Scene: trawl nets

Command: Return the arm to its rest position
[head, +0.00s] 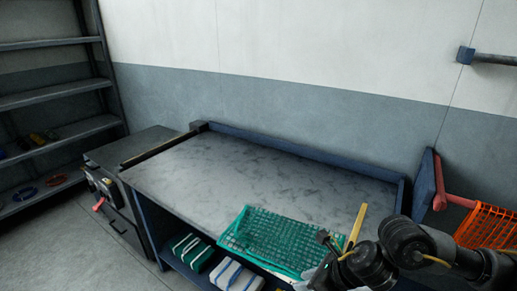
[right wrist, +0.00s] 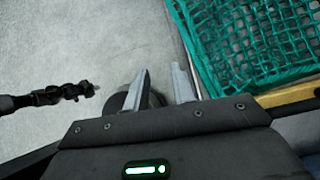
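My right arm (head: 375,262) comes in from the lower right in the head view, bent in front of the workbench's front right part. My right gripper (right wrist: 160,75) shows in the right wrist view with its two grey fingers apart and nothing held between them. It points down over the pale floor, beside the bench edge. In the head view the arm hides most of this gripper. My left gripper cannot be made out in either view.
A green net (head: 275,240) lies over the workbench's (head: 240,170) front edge, close to my right gripper. A yellow strip (head: 356,226) is beside it. Packs (head: 235,277) sit on the shelf below. An orange net (head: 487,226) hangs at right. The bench's back is clear.

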